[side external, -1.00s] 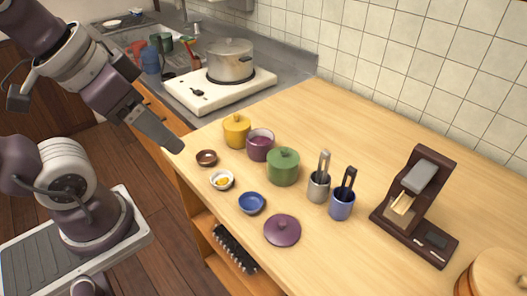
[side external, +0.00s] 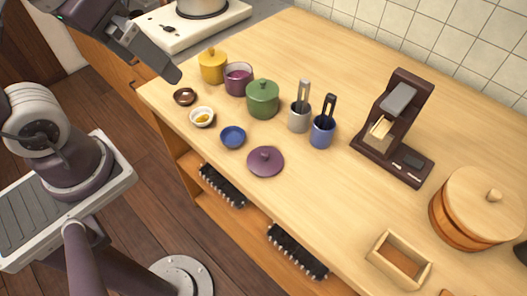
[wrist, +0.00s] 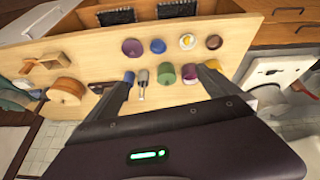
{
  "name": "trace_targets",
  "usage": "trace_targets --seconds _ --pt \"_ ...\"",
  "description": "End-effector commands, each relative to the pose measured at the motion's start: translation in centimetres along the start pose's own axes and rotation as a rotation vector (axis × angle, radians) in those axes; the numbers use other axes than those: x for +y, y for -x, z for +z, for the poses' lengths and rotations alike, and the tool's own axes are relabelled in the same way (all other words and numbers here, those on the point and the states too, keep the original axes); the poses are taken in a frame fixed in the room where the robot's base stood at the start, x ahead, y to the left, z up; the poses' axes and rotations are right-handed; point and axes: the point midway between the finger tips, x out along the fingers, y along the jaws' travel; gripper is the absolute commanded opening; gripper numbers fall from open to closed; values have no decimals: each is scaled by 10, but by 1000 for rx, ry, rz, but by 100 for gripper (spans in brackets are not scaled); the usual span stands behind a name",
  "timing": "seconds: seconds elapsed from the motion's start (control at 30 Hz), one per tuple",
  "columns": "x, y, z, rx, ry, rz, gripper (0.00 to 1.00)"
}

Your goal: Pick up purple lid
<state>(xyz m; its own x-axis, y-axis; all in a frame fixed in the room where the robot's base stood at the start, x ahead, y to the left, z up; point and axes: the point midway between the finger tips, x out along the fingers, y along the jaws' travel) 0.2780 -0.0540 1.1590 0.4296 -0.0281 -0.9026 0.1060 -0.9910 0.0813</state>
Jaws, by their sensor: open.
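The purple lid (side external: 265,161) lies flat on the wooden counter near its front edge, knob up. It also shows in the wrist view (wrist: 132,48), beyond the left finger. The purple pot (side external: 238,79) stands open without a lid, left of the green lidded pot (side external: 262,99). My gripper (side external: 176,76) is above the counter's left end, well away from the lid. In the wrist view, my gripper (wrist: 167,72) has its two fingers spread wide, with nothing between them at the tips.
Near the lid are a blue dish (side external: 233,137), an egg bowl (side external: 202,117) and a brown bowl (side external: 185,97). Bare counter lies right of the lid.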

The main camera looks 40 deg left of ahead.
Motion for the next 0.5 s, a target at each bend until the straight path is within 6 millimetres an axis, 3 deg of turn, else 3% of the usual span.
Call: trace_targets --seconds 0.17,0.23,0.4,0.5 --pt "40 -66 -48 -192 421 -13 100" --pt "59 -106 -58 -259 608 -63 100" --pt "94 -203 -52 -335 979 -229 100" --pt "102 -238 -42 -338 1103 -299 100"
